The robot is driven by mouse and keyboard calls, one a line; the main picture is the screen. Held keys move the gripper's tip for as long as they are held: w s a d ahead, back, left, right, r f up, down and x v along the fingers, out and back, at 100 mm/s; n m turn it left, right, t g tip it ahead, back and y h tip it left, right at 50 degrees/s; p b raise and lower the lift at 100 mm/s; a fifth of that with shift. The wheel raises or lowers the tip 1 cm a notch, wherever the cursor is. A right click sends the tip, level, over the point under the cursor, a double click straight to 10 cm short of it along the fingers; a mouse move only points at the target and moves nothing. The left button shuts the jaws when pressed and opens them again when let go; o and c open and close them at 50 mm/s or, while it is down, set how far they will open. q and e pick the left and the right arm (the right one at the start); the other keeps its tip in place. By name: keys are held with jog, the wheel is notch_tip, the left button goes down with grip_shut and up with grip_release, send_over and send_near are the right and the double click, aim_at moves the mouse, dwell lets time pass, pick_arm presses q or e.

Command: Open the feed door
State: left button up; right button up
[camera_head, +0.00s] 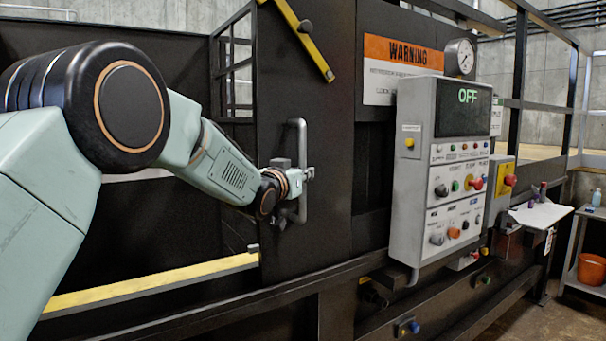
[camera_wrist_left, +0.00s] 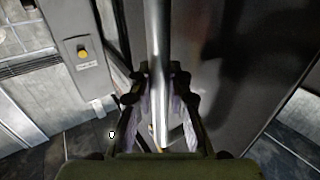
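My left gripper (camera_head: 290,190) is at the lower half of this handle. In the left wrist view the handle (camera_wrist_left: 158,40) runs down between the fingers of the left gripper (camera_wrist_left: 162,78). The fingertips lie close against both sides of the bar, and the gripper appears shut on it. The gripper partly hides the handle's lower part in the head view. My right gripper is not in view.
A grey control panel (camera_head: 412,170) with a screen reading OFF stands right of the door. A yellow-edged sill (camera_head: 150,283) runs left of the door, below a dark recess. A yellow bar (camera_head: 308,48) crosses the door's top. A side table (camera_head: 540,215) and orange bucket (camera_head: 592,268) are far right.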

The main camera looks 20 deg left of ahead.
pick_arm(q)
jog(key=o, duration=0.4)
jog(key=shift+a+f, duration=0.1)
jog(key=shift+f, duration=0.15)
jog(key=shift+o, duration=0.2)
jog(key=shift+r, duration=0.15)
jog(key=s+a, duration=0.1)
jog(key=s, duration=1.1)
jog(key=shift+a, duration=0.15)
jog(key=shift+w, duration=0.1)
jog(key=s+f+n+g+y+b, duration=0.1)
jog(key=s+f+g+b, duration=0.3)
jog(key=f, duration=1)
jog(key=s+f+g+b, duration=0.15)
jog(key=s+f, duration=0.55)
jog(key=f, duration=0.7)
jog(key=s+f+n+g+y+b, duration=0.1)
jog(key=s+f+g+b, duration=0.3)
jog(key=f, duration=1)
jog(key=s+d+f+g+b, duration=0.1)
jog(key=s+f+g+b, duration=0.7)
jog(key=s+f, duration=2.2)
jog(key=s+b, duration=0.1)
jog(key=s, duration=0.2)
